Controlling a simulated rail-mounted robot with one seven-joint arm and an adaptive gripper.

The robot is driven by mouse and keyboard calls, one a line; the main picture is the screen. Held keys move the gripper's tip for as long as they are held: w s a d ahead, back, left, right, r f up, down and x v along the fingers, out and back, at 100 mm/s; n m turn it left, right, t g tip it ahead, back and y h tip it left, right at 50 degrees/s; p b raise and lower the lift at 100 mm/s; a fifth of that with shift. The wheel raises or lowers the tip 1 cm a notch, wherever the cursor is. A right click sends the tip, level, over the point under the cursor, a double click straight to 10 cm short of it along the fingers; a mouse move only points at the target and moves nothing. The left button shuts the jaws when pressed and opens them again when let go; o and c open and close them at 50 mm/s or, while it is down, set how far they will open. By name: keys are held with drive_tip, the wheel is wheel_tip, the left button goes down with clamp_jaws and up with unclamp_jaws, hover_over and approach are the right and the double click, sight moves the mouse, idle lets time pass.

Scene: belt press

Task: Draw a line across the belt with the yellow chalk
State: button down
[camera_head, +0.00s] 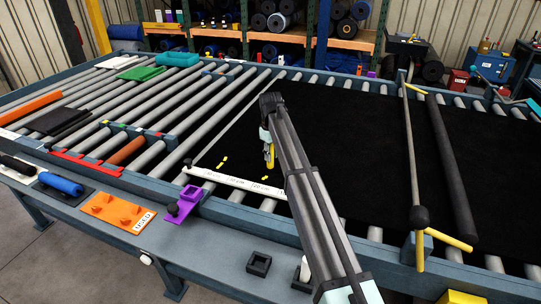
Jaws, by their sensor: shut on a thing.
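The black belt (370,150) lies flat over the rollers, with its cut edge running diagonally at the left. My gripper (268,148) is over the belt near this edge, partly hidden behind my arm. It is shut on the yellow chalk (269,157), whose yellow body shows below the fingers. I cannot tell whether the chalk touches the belt. Short yellow marks (223,161) show on the belt left of the gripper, and a small yellow spot (265,178) lies below it. A white ruler-like bar (235,183) with markings lies along the belt's near side.
An orange plate (118,213) and a blue roller tool (60,184) lie on the front ledge. A crossbar with yellow handles (413,150) and a dark roller (452,170) span the belt at right.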

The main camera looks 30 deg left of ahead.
drive_tip(key=shift+w, duration=0.1)
idle(0.3)
drive_tip(key=shift+w+f, duration=0.1)
drive_tip(key=shift+w, duration=0.35)
idle(0.3)
drive_tip(key=shift+w+r, duration=0.15)
drive_tip(key=shift+r, duration=0.1)
drive_tip(key=shift+r+p, duration=1.3)
drive_tip(key=shift+r, duration=1.95)
drive_tip(key=shift+a, duration=0.1)
drive_tip(key=shift+f, duration=0.25)
drive_tip(key=shift+f+b, duration=0.7)
drive_tip(key=shift+f, duration=1.1)
